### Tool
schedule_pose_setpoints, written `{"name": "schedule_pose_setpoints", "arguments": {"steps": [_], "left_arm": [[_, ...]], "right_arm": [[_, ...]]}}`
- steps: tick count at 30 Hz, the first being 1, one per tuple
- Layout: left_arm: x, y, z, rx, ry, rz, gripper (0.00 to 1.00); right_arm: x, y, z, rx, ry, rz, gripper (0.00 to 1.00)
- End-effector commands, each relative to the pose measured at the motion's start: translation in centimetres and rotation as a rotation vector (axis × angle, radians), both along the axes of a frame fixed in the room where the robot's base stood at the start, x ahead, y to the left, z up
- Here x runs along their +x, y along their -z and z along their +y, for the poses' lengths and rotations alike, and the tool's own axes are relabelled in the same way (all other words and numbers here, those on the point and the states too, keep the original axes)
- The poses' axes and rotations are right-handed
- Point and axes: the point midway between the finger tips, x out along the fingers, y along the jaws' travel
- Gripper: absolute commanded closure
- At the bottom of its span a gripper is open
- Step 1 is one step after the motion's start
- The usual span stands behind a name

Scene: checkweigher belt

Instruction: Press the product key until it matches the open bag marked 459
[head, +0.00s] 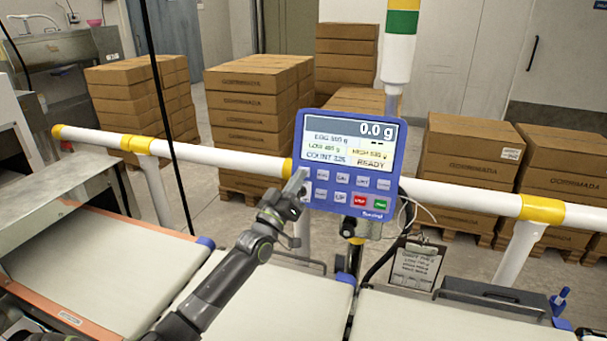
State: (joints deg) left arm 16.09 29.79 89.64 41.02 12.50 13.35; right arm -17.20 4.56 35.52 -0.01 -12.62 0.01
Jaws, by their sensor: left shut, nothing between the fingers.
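The blue checkweigher panel (393,165) stands on a post behind the belts. Its screen (345,143) reads 0.0 g, a product line that looks like EGG with a blurred weight, LOW and HIGH limits, COUNT and READY. Below are small grey keys (342,178), a red key (360,200) and a green key (380,204). Key labels are too small to read surely, so I cannot tell the product key. My left gripper (297,182) is shut and empty at the panel's left edge, covering part of it; whether it touches a key is unclear. No bag marked 459 is in view.
A white rail (460,194) with yellow joints runs behind the belts (240,285). A clipboard (415,265) hangs below the panel at right. Stacked cartons (250,110) stand behind the rail. A dark tray (495,296) is at right.

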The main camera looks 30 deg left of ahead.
Motion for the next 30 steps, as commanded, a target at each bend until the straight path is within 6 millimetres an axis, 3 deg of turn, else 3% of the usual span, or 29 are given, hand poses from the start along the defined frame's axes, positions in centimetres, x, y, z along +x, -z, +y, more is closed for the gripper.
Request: {"name": "schedule_pose_setpoints", "arguments": {"steps": [30], "left_arm": [[0.91, 0.32, 0.24, 0.001, 0.000, 0.000, 1.00]], "right_arm": [[0.02, 0.98, -0.03, 0.000, 0.000, -0.001, 0.64]]}}
